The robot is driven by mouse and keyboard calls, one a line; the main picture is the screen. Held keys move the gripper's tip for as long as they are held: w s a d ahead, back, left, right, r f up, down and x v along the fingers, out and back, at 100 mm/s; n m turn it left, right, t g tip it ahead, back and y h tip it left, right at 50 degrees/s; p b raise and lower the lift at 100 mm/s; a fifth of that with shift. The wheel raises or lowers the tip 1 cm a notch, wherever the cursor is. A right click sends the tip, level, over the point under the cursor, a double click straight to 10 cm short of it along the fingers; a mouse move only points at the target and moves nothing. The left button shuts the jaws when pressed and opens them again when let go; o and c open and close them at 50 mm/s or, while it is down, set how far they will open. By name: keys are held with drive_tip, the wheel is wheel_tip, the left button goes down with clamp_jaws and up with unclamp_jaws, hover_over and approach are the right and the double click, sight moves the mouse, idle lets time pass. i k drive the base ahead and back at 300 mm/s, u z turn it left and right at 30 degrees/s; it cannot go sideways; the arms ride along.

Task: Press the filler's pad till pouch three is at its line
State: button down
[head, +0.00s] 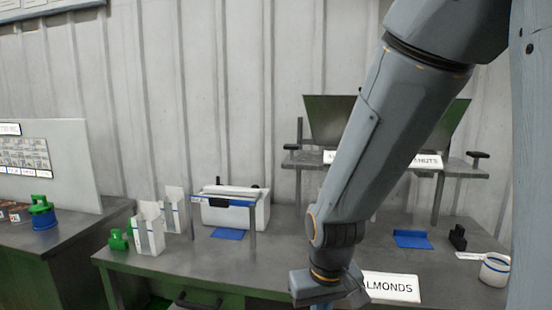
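My gripper (328,292) is at the bottom centre of the head view, pointing down over the table's front. Its fingertips are cut off or hidden, so its opening does not show. The filler seems to be the raised stand with dark hoppers (328,120) behind my arm; my arm hides its middle. One blue pad (412,239) lies under its right side and another (228,234) lies before a white machine. White pouches with blue lines (149,232) stand at the table's left, another (174,212) just behind. I cannot tell which is pouch three, nor see any fill level.
A white machine (235,210) with a frame stands left of centre. A green clamp-like object (118,240) is at the left edge. A white cup (495,270) and a black block (458,238) are at the right.

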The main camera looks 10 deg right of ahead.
sight(286, 147)
drive_tip(key=u, duration=0.85)
drive_tip(key=k, duration=1.15)
drive_tip(key=u, duration=0.75)
drive_tip(key=i, duration=1.35)
drive_tip(key=z, duration=1.25)
drive_tip(key=i, duration=0.95)
drive_tip(key=z, duration=0.65)
